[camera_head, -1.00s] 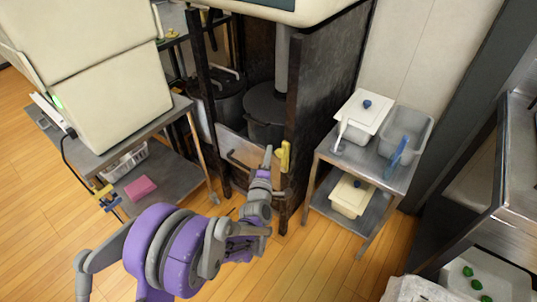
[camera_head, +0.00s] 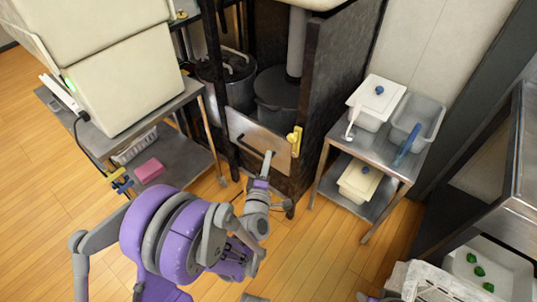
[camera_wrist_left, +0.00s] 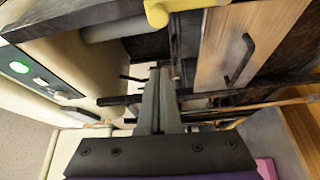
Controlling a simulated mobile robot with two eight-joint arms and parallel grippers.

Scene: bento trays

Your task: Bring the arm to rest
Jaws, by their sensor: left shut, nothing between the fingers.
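My left arm is purple and grey and reaches up from the bottom of the head view. Its gripper (camera_head: 267,163) is shut and empty, pointing away from me in front of the dark-framed stand. In the left wrist view the two grey fingers (camera_wrist_left: 158,98) lie together with nothing between them. The gripper appears apart from the wooden panel with a dark handle (camera_wrist_left: 225,50) and the yellow fitting (camera_wrist_left: 185,5). My right gripper is not in view.
A steel cart (camera_head: 372,158) with lidded white tubs stands at right. A dark-framed stand (camera_head: 335,90) holding large pots is ahead. A grey shelf table (camera_head: 185,160) with a pink block (camera_head: 149,170) is at left. A counter with green items (camera_head: 480,271) is lower right. Wooden floor is open at left.

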